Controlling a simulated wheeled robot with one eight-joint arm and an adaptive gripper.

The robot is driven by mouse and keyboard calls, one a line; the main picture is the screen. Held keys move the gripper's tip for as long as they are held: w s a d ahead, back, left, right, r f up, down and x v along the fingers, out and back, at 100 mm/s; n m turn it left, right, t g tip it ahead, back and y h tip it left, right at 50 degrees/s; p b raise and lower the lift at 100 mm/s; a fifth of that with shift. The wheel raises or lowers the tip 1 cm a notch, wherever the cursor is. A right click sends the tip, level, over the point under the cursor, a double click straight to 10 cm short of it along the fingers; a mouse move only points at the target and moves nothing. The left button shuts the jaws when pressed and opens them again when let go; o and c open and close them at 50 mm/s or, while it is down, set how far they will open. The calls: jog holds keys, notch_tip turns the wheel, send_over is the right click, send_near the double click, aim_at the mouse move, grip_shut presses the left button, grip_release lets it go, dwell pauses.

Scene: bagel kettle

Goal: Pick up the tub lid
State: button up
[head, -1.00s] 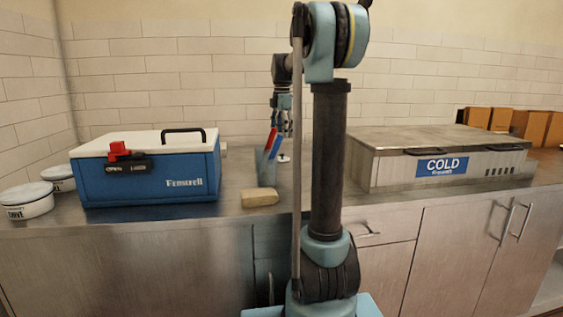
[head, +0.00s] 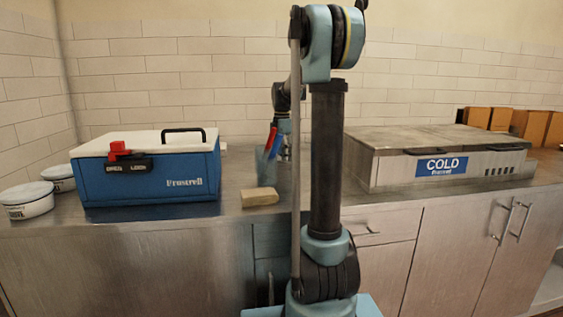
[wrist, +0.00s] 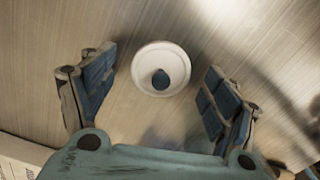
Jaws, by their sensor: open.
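The tub lid (wrist: 172,50) is a white disc with a dark blue knob (wrist: 160,79) in its middle. It lies flat on the steel counter in the wrist view. My gripper (wrist: 160,66) is open and empty, with one finger to the left and one to the right of the lid, both apart from it. In the head view my gripper (head: 284,152) is low over the counter, behind the blue cup with a red and a blue item, and partly hidden. I cannot make out the lid clearly there.
A blue box (head: 150,182) with a white top stands at left, beside two white tubs (head: 28,207). A tan block (head: 260,197) lies near the counter's front. The blue cup (head: 266,170) stands close to my gripper. A steel COLD unit (head: 400,172) is at right.

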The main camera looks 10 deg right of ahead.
jog(key=shift+c, duration=0.2)
jog(key=c, duration=0.8)
jog(key=shift+o, duration=0.2)
jog(key=shift+r, duration=0.15)
